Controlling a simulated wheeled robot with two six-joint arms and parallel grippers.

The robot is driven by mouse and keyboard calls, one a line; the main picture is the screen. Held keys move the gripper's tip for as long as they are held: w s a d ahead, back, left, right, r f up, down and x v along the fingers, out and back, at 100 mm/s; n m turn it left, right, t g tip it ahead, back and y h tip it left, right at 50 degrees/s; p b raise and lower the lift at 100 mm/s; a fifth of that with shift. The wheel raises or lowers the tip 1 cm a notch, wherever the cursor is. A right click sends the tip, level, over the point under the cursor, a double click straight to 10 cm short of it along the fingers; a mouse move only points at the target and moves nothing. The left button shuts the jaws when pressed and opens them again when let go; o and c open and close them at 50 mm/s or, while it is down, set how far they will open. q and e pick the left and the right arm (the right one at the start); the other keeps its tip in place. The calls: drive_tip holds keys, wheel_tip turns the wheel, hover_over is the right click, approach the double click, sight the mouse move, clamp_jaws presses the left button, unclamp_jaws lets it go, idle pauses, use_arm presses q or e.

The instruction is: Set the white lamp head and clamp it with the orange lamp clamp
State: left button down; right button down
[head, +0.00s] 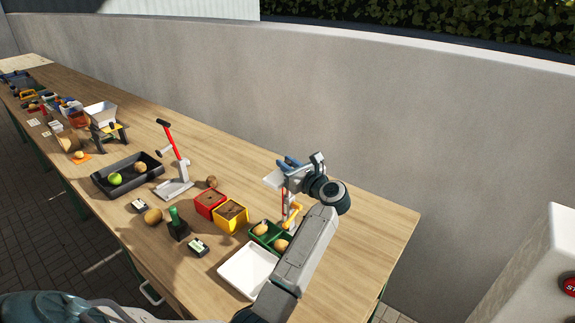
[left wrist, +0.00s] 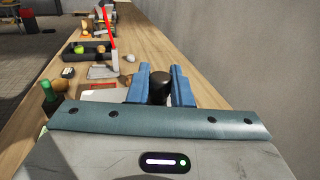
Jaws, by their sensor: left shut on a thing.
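The white lamp head (head: 273,180) shows as a flat white piece in the head view, above the green tray at the table's right part. A red post (head: 284,203) stands below it, with the orange lamp clamp (head: 294,212) beside the post, partly hidden by my arm. My left gripper (head: 288,163) is at the lamp head. In the left wrist view its blue fingers (left wrist: 160,86) are shut on a dark round grip (left wrist: 160,91). Whether the head touches the post cannot be told. My right gripper is not in view.
A green tray (head: 270,246) with potatoes and a white tray (head: 245,270) lie near my arm. Red (head: 210,204) and yellow (head: 231,215) boxes stand left of them. A red-levered white press (head: 175,185) stands farther left. The table's right end is clear; a wall runs behind.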

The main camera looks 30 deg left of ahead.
use_arm(q)
drive_tip(key=c, duration=1.3)
unclamp_jaws()
drive_tip(key=shift+c, duration=0.2)
drive_tip(key=shift+d, duration=0.25)
drive_tip(key=b+v, duration=0.5)
drive_tip(key=v, duration=0.5)
drive_tip(key=shift+s, duration=0.25)
drive_tip(key=shift+d, duration=0.1)
